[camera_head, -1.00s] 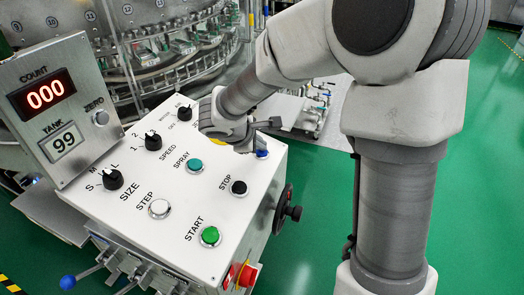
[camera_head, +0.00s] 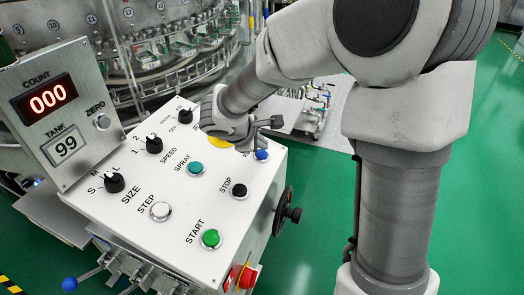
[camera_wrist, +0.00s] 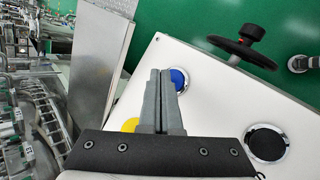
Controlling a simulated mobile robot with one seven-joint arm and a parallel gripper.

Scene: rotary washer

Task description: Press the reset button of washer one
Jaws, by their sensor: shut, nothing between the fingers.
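A blue button (camera_head: 261,155) sits near the right edge of the white sloped control panel (camera_head: 130,210); its label is mostly hidden by my gripper. My gripper (camera_head: 276,121) is shut and empty. I cannot tell any contact. No washer number is readable.
Black STOP (camera_head: 239,190), green START (camera_head: 211,238), teal SPRAY (camera_head: 195,168) and white STEP (camera_head: 160,211) buttons share the panel. A yellow part (camera_head: 218,141) lies beside my gripper. A black handwheel (camera_head: 288,214) sticks out at the right. The counter box (camera_head: 60,110) stands at left.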

